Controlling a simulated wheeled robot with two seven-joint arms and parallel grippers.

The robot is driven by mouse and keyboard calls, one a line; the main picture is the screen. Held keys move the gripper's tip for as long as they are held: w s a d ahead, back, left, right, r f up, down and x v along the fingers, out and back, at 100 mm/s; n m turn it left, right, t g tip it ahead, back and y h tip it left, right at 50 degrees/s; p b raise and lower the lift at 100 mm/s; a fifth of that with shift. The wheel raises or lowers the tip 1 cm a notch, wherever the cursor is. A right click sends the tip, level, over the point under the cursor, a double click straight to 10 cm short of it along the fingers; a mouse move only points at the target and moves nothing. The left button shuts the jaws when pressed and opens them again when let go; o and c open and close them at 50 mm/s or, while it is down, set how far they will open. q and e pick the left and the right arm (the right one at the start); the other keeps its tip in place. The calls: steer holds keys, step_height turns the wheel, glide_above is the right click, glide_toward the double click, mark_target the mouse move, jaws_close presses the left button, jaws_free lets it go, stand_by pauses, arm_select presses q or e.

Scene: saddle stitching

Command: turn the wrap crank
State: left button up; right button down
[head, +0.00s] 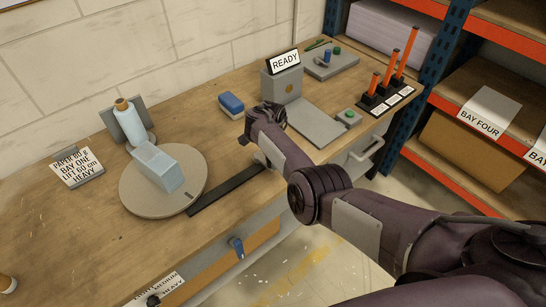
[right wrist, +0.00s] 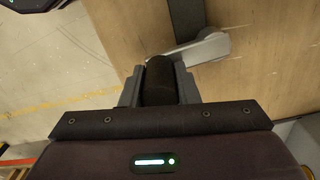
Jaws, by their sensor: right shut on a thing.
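The wrap crank shows in the right wrist view as a short grey arm (right wrist: 203,48) with an upright black grip (right wrist: 159,72). My right gripper (right wrist: 159,90) is shut on that grip, with a finger on each side. In the head view my right forearm covers the gripper and most of the crank; a light bit of the crank arm (head: 261,158) shows at the end of a dark bar (head: 228,188). The bar runs left to a round turntable (head: 190,198), which carries a pale blue block (head: 158,168). My left gripper is not in view.
A blue and white block (head: 231,104), a grey box with a READY sign (head: 284,63) and orange posts (head: 391,70) stand along the bench. A blue-posted shelf (head: 416,95) is at the right.

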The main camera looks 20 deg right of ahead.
steer(key=shift+a+m, duration=0.15)
steer(key=shift+m, duration=0.15)
steer(key=c, duration=1.1)
jaws_free()
step_height(320, 180, up, 8)
steer(key=shift+f+p, duration=0.1)
steer(key=shift+p, duration=0.75)
